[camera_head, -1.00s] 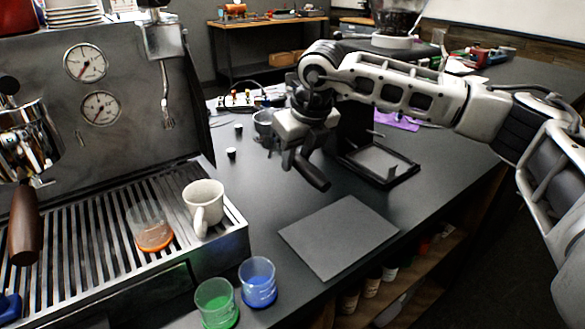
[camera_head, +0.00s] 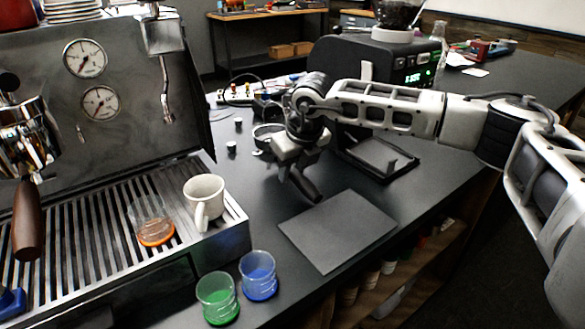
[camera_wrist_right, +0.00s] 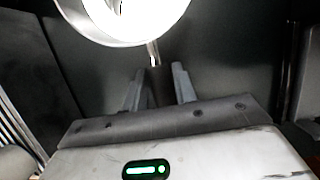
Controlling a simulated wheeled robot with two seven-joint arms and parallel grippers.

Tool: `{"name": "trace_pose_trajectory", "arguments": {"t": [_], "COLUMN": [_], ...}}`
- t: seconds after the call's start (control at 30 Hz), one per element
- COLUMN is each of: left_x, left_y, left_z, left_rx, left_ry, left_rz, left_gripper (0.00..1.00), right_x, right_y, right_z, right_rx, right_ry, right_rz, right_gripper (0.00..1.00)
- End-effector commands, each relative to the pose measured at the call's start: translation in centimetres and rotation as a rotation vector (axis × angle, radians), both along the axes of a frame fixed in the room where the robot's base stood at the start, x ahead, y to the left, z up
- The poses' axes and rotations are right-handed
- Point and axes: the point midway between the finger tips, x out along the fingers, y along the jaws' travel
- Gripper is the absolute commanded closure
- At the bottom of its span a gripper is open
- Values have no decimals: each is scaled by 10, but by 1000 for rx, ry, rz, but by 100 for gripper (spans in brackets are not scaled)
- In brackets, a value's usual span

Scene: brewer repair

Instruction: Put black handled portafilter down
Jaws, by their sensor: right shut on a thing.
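The black handled portafilter is in my right gripper (camera_head: 293,168). Its dark handle (camera_head: 307,188) points down and to the right, close to the far left edge of a dark square mat (camera_head: 338,232). Its metal basket (camera_head: 266,138) shows on the far side of the gripper, partly hidden by it. In the right wrist view the two fingers (camera_wrist_right: 158,88) are closed around the handle, and the bright round basket (camera_wrist_right: 125,18) shows at the top. I cannot tell whether the portafilter touches the counter. My left gripper is not in view.
The espresso machine (camera_head: 110,130) stands at the left, with a wooden-handled portafilter (camera_head: 28,220) in it. A white cup (camera_head: 204,200) and an orange-bottomed glass (camera_head: 152,222) are on its tray. Green (camera_head: 217,298) and blue glasses (camera_head: 258,276) stand in front. A grinder (camera_head: 385,60) stands behind my arm.

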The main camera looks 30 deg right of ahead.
Motion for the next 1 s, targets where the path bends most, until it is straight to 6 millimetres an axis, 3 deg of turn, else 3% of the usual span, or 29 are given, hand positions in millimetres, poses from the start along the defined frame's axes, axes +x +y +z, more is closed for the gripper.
{"name": "trace_pose_trajectory", "arguments": {"t": [0.2, 0.23, 0.3, 0.67, 0.77, 1.0], "left_x": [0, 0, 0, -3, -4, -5], "left_y": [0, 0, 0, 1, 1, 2], "left_z": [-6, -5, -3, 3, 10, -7], "left_rx": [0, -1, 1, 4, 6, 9], "left_ry": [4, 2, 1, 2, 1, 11], "left_rz": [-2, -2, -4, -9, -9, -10], "left_gripper": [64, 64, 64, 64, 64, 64], "right_x": [1, 0, 0, 0, 0, -17], "right_y": [0, 0, 0, 0, 0, -2], "right_z": [-7, -8, -7, -1, 11, 55], "right_rx": [1, 0, 0, 0, 0, 1], "right_ry": [-4, 0, 0, 0, -1, -4], "right_rz": [0, 1, 1, 1, 0, 0], "right_gripper": [100, 70, 51, 51, 51, 51]}}
